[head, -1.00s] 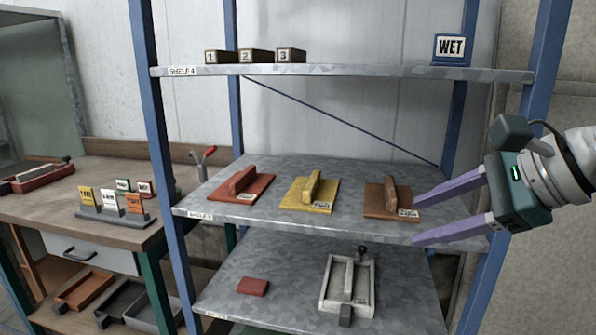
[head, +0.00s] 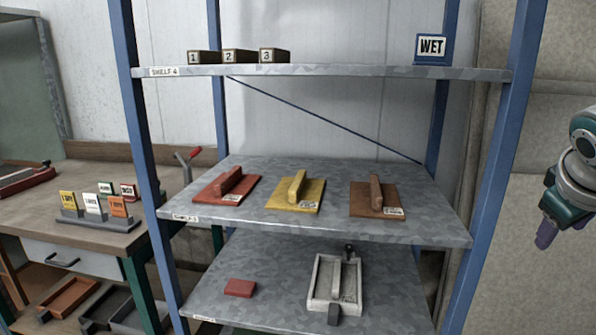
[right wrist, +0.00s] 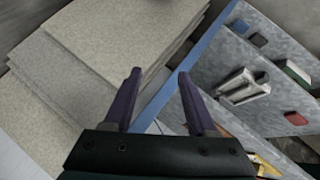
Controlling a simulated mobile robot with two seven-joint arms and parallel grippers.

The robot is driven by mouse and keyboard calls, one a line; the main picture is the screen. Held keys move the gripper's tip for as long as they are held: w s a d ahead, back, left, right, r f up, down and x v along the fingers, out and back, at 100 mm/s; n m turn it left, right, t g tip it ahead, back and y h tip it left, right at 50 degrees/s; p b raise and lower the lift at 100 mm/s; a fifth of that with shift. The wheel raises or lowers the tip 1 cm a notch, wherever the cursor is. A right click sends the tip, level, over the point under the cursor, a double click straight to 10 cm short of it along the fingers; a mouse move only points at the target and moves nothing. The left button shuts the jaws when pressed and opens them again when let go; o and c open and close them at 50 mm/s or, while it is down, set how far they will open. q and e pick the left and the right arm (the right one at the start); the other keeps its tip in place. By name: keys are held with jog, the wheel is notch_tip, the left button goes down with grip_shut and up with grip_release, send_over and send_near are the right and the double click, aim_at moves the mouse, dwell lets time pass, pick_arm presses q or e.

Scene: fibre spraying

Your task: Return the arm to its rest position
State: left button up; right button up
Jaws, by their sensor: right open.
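My right gripper (head: 546,234) is at the right edge of the head view, outside the shelf unit, with its purple fingers pointing down. In the right wrist view its two fingers (right wrist: 159,75) are apart with nothing between them. On the middle shelf (head: 240,228) stand a red float (head: 225,187), a yellow float (head: 296,192) and a brown float (head: 377,198), each with a label. My left gripper is not in view.
The blue-posted shelf unit (head: 500,170) stands close to my right arm. Below are a red block (head: 240,288) and a grey frame (head: 322,285). Pale slabs (right wrist: 90,50) lie beside the right gripper.

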jog(key=s+a+f+g+y, duration=0.2)
jog(key=s+a+f+y, duration=0.2)
jog(key=s+a+f, duration=0.65)
jog(key=s+a+r+n+y, duration=0.1)
jog(key=s+a, duration=0.4)
jog(key=s, duration=0.3)
jog(key=s+a+r+y, duration=0.1)
jog(key=s+a, duration=0.4)
jog(key=s, duration=0.4)
notch_tip(320, 180, up, 39)
jog(key=p, duration=3.8)
jog(key=shift+s, duration=0.4)
jog(key=shift+f, duration=0.1)
